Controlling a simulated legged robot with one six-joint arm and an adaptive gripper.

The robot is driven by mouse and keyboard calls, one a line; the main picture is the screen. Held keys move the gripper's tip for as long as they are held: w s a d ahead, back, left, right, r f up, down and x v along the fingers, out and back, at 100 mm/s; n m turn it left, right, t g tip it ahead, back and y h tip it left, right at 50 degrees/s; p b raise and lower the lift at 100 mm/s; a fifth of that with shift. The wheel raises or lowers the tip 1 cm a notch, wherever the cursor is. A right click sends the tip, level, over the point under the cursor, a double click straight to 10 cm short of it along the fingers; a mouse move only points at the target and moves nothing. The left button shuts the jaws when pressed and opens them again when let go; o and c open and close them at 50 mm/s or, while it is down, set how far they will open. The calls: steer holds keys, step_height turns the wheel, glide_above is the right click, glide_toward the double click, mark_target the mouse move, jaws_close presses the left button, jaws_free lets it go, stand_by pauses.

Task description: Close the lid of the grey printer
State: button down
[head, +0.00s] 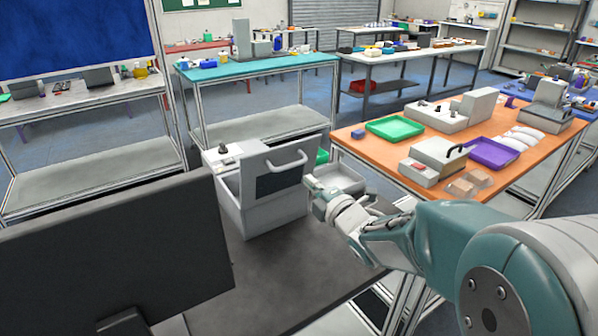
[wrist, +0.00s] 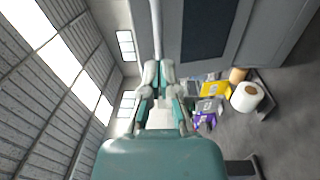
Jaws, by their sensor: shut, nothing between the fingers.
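The grey printer (head: 262,205) stands on a dark table in the middle of the head view. Its lid (head: 268,180) is raised, standing steeply up, with a dark window and a light curved handle (head: 288,163). My gripper (head: 313,187) is just right of the lid, below the handle, with its fingers together and empty. In the wrist view my gripper (wrist: 158,72) has its fingertips close to the lower end of a pale bar (wrist: 155,25), which looks like the handle. The lid with its dark window (wrist: 208,30) is beside it. Whether the fingers touch the handle I cannot tell.
A white roll (wrist: 247,96) and a yellow box (wrist: 214,88) sit near the printer. A dark monitor (head: 110,265) blocks the left front. An orange table (head: 370,150) with trays and devices stands right. The dark tabletop (head: 270,270) before the printer is clear.

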steer(key=x, duration=0.5)
steer(key=shift+a, duration=0.1)
steer(key=shift+w+a+r, duration=0.1)
steer(key=shift+a, duration=0.05)
